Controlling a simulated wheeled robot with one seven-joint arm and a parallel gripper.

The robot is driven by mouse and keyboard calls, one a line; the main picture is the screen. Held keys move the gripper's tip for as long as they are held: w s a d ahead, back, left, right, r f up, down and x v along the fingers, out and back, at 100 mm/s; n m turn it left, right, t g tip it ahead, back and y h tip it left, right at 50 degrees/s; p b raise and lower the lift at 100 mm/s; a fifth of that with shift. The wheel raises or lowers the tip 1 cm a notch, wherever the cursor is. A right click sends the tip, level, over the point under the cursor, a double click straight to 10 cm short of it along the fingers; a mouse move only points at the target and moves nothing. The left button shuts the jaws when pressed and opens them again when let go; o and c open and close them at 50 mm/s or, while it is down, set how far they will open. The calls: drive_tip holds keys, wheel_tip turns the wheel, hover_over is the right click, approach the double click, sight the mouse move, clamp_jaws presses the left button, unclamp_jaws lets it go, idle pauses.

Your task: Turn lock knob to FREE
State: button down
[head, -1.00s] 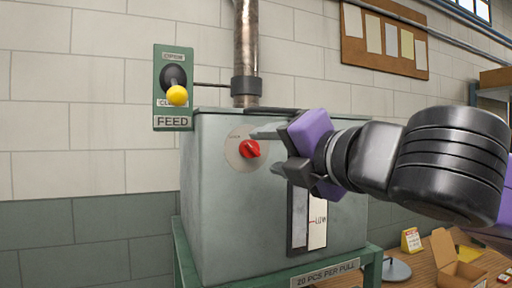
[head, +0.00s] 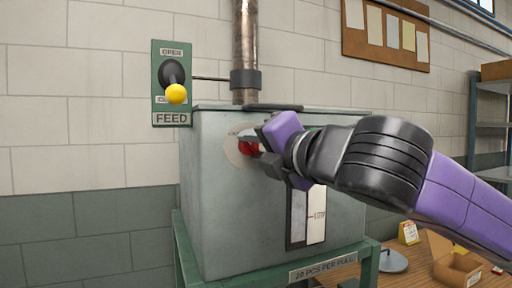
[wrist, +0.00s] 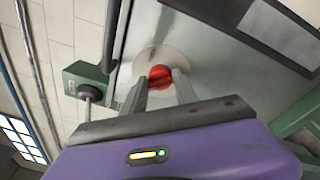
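The red lock knob (head: 248,148) sits on a pale round plate (head: 236,152) on the front of the grey-green box. My gripper (head: 256,148) is at the knob and partly covers it in the head view. In the wrist view the knob (wrist: 160,77) shows between the two finger ends of my gripper (wrist: 164,80), one finger on each side. The fingers stand apart and look open. I cannot tell whether they touch the knob. The plate's lettering is too small or hidden to read, so the knob's setting cannot be told.
A green FEED panel (head: 172,84) with a yellow-balled lever (head: 176,94) is at the box's upper left. A metal pipe (head: 245,50) rises behind the box (head: 215,210). A level gauge (head: 307,215) is below my arm. A wooden table with an open carton (head: 455,262) is at right.

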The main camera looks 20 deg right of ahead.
drive_tip(key=shift+f+m, duration=0.2)
drive_tip(key=shift+m, duration=0.1)
drive_tip(key=shift+b, duration=0.45)
drive_tip(key=m+b, duration=0.2)
drive_tip(key=m, duration=0.1)
drive_tip(key=shift+f+m, duration=0.25)
drive_tip(key=shift+m, duration=0.05)
drive_tip(key=m+t+b, duration=0.1)
drive_tip(key=m+b, duration=0.1)
drive_tip(key=m, duration=0.2)
drive_tip(key=shift+a+m+h, duration=0.1)
drive_tip(key=shift+m+h, duration=0.2)
drive_tip(key=m+b, duration=0.1)
drive_tip(key=m, duration=0.4)
drive_tip(key=shift+a+h, duration=0.1)
drive_tip(key=shift+h, duration=0.2)
drive_tip(key=m+h, duration=0.1)
drive_tip(key=m, duration=0.4)
drive_tip(key=shift+m, duration=0.4)
